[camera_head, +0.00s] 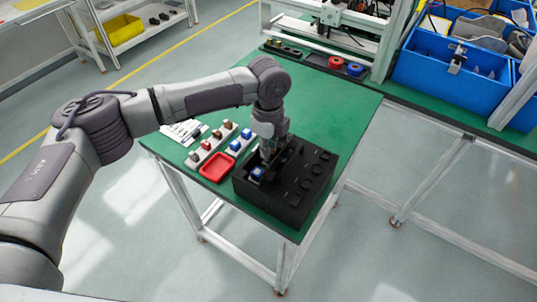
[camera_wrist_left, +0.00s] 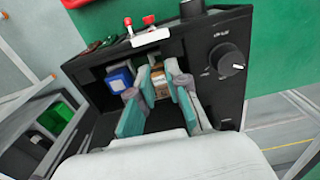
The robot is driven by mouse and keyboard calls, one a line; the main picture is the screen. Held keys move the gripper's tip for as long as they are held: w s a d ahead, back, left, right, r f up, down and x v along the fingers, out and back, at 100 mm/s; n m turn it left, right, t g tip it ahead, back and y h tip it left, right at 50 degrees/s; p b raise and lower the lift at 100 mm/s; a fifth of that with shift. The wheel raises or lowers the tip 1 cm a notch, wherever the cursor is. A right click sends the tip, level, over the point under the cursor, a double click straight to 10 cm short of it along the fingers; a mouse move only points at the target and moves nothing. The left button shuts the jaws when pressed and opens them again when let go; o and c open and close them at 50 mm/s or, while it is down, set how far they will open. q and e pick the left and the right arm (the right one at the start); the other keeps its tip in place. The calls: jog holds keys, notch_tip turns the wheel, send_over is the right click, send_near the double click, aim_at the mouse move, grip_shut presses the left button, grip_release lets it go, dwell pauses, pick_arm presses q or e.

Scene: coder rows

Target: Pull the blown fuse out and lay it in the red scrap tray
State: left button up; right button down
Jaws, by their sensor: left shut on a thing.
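A black fuse box (camera_head: 290,199) with knobs stands on the green table. My left gripper (camera_head: 267,152) reaches down into its open bay. In the left wrist view the gripper (camera_wrist_left: 158,98) is shut on a brown fuse (camera_wrist_left: 159,84), with a teal pad on each side of it. The fuse appears at its place in the bay; I cannot tell whether it is seated. A blue fuse (camera_wrist_left: 119,79) sits to its left, and it also shows in the head view (camera_head: 257,174). The red scrap tray (camera_head: 217,167) lies left of the box, looking empty. My right gripper is not in view.
Behind the red tray, a grey rack with brown and red fuses (camera_head: 216,138) and one with blue fuses (camera_head: 239,142) stand close together. Papers (camera_head: 184,131) lie at the table's left edge. Blue bins (camera_head: 437,66) stand at the far right. The table's back middle is clear.

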pick_arm(q)
notch_tip(320, 180, up, 7)
jog(key=shift+r+b, duration=0.15)
jog(key=shift+b, duration=0.2)
jog(key=shift+r, duration=0.35)
notch_tip(320, 180, up, 6)
jog(key=p, duration=0.8)
jog(key=shift+r, duration=0.25)
